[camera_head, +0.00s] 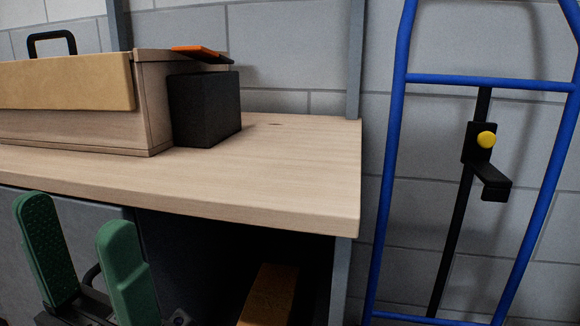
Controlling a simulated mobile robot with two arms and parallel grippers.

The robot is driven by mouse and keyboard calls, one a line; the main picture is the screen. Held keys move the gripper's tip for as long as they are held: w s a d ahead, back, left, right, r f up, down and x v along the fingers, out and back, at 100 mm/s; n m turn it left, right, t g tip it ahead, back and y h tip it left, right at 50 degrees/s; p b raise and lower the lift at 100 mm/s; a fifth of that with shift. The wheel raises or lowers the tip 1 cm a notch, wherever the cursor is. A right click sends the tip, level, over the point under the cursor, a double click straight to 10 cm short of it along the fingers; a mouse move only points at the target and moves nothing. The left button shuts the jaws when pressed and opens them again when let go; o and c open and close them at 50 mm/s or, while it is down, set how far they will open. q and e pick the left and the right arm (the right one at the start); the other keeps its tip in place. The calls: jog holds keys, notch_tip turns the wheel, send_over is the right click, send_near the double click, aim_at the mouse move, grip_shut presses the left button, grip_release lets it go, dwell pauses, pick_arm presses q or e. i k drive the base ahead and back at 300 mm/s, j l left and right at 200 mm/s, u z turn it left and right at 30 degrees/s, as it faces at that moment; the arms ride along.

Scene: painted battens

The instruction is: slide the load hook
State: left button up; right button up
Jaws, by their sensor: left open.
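The load hook (484,168) is a black bracket with a forward-jutting lip and a yellow knob (486,140). It sits on a black vertical rail (453,240), in the upper half of a blue tubular frame (389,170) at the right. My left gripper (85,255) is at the lower left, with two green fingers spread apart and nothing between them. It is in front of the bench, far to the left of the hook and lower than it. My right gripper is not in view.
A wooden bench (290,165) fills the middle and left. An orange-brown object (268,295) is in the dark space below. A grey block wall (295,45) stands behind.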

aim_at(480, 139)
jog(key=k+j, duration=0.15)
jog(key=k, duration=0.25)
jog(key=k+j, duration=0.15)
jog(key=k, duration=0.3)
